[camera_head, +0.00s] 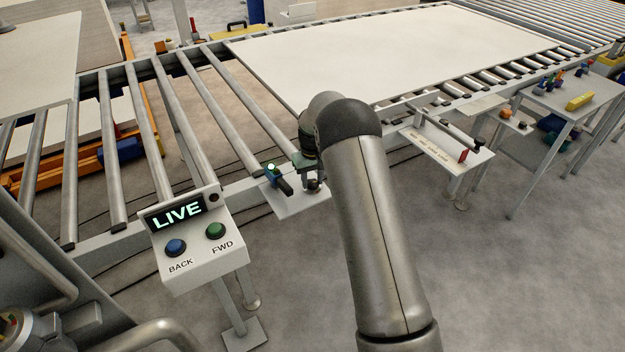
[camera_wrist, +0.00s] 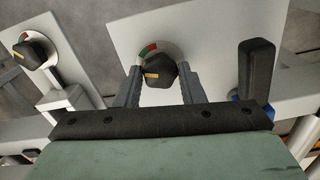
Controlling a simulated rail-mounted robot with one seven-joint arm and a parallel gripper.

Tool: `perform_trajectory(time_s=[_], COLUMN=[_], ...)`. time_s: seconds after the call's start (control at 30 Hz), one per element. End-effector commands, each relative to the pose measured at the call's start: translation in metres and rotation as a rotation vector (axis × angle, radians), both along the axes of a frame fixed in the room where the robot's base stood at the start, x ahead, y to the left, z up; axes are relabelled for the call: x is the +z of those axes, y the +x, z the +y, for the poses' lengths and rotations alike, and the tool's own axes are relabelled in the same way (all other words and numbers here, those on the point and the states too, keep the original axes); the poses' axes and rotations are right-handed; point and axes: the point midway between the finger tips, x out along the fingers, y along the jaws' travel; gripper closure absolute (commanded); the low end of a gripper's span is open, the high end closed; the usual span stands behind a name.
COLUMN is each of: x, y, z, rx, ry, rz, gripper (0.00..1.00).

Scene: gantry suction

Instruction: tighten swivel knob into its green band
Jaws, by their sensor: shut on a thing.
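In the wrist view a black lobed knob (camera_wrist: 160,70) with a yellow mark on its lower left side sits on a round white dial on a pale plate (camera_wrist: 207,35). A red and green band (camera_wrist: 148,50) shows at the dial's upper left, beside the knob. I cannot tell exactly where the mark points against the green. My gripper (camera_wrist: 160,82) has a finger on each side of this knob and is shut on it. In the head view the knob (camera_head: 313,185) is small and dark on its plate (camera_head: 298,203), and my arm hides most of the gripper.
A second black knob (camera_wrist: 34,53) with its own dial stands at left in the wrist view. A black handle (camera_wrist: 257,68) stands upright close right of my gripper. A control box (camera_head: 200,236) reading LIVE stands left in the head view, by the roller conveyor (camera_head: 125,140).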

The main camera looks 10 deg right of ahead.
Motion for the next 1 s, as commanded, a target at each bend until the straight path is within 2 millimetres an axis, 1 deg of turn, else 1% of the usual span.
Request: perform_trajectory(time_s=[0.07,0.2,0.3,0.4,0.67,0.7,0.73,0.77,1.0], x=[-0.0051,-0.0033,-0.0016,-0.0003,0.0007,0.0007,0.0006,0.0006,0.0005], y=[0.0008,0.0007,0.0007,0.0005,0.0005,0.0005,0.0005,0.0005,0.0004], z=[0.0002,0.0005,0.0005,0.0003,0.0003,0.0003,0.0003,0.0003,0.0003], rx=[-0.088,-0.270,-0.358,-0.397,-0.398,-0.398,-0.398,-0.397,-0.396], ry=[0.000,-0.001,0.000,0.000,0.000,0.000,0.000,0.000,0.000], rz=[-0.003,-0.003,-0.003,-0.002,-0.002,-0.002,-0.001,-0.001,-0.001], gripper=[0.87,0.87,0.87,0.87,0.87,0.53,0.45,0.43,0.43])
